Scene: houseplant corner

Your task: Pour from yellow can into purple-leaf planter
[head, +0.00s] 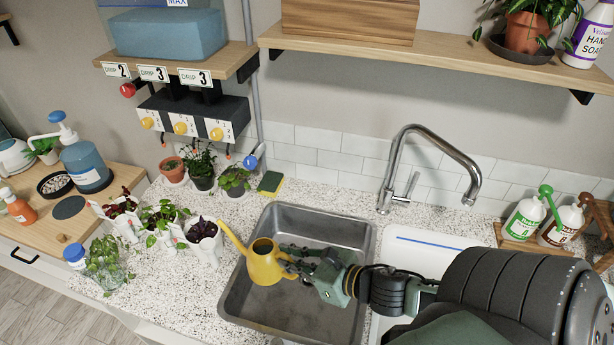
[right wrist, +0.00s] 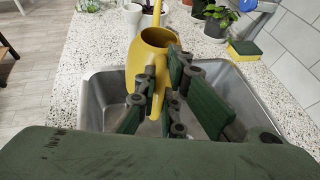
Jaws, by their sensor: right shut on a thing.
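The yellow can (head: 264,268) is a small watering can with a long spout pointing left. My right gripper (head: 292,264) is shut on its handle and holds it over the left part of the sink, roughly upright. The can also shows in the right wrist view (right wrist: 148,52), with my right gripper (right wrist: 158,92) around the handle. The purple-leaf planter (head: 204,252) is white with dark purple leaves and stands on the counter left of the sink. The spout tip appears close to its right side; I cannot tell the exact gap. My left gripper is out of view.
Two more white planters, with green leaves (head: 160,238) and dark red leaves (head: 124,227), stand left of it. A glass jar plant (head: 106,268) is in front. The metal sink (head: 240,303) lies below the can, and a tall faucet (head: 395,160) rises behind.

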